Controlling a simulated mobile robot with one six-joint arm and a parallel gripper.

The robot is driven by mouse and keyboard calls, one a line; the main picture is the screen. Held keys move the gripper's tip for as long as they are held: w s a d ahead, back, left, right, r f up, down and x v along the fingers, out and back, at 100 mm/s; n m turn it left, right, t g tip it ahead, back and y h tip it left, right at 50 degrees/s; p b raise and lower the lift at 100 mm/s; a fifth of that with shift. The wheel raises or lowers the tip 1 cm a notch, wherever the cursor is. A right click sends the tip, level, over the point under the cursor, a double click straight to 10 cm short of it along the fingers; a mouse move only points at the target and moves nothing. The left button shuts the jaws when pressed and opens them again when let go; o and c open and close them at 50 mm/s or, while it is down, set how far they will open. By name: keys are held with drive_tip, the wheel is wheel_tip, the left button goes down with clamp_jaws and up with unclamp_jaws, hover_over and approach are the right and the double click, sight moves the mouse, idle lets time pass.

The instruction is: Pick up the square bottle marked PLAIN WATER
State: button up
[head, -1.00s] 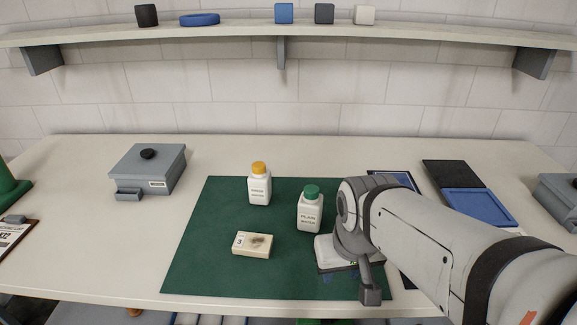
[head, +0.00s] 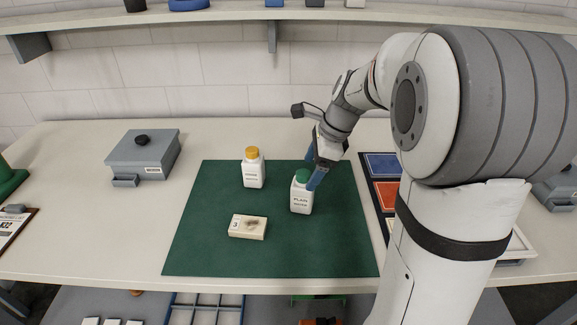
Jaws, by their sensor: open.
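The square white bottle with a green cap (head: 300,201) stands upright on the green mat (head: 270,256); its label reads PLAIN WATER. My gripper (head: 312,176) is at this bottle's upper right, its blue fingers pointing down, open. One finger overlaps the cap and shoulder in the picture; I cannot tell whether it touches. A second white bottle with an orange cap (head: 253,172) stands upright to the left and farther back. Its label is too small to read surely.
A small pale box marked 3 (head: 247,228) lies on the mat in front of the bottles. A grey lidded box (head: 143,156) stands at the left of the table. Coloured trays (head: 384,193) lie right of the mat, partly behind my arm. The mat's front is clear.

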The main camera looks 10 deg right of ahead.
sight(300, 181)
drive_tip(key=shift+w+d+f+m, duration=0.1)
drive_tip(key=shift+w+d+m, duration=0.05)
drive_tip(key=shift+w+m, duration=0.45)
drive_tip(key=shift+w+d+m, duration=0.15)
drive_tip(key=shift+w+m, duration=0.35)
drive_tip(key=shift+w, duration=0.05)
drive_tip(key=shift+w+a+f+y, duration=0.1)
drive_tip(key=shift+w+f+y, duration=0.05)
drive_tip(key=shift+f+y, duration=0.15)
drive_tip(key=x, duration=0.7)
drive_tip(key=shift+p, duration=0.3)
drive_tip(key=c, duration=1.3)
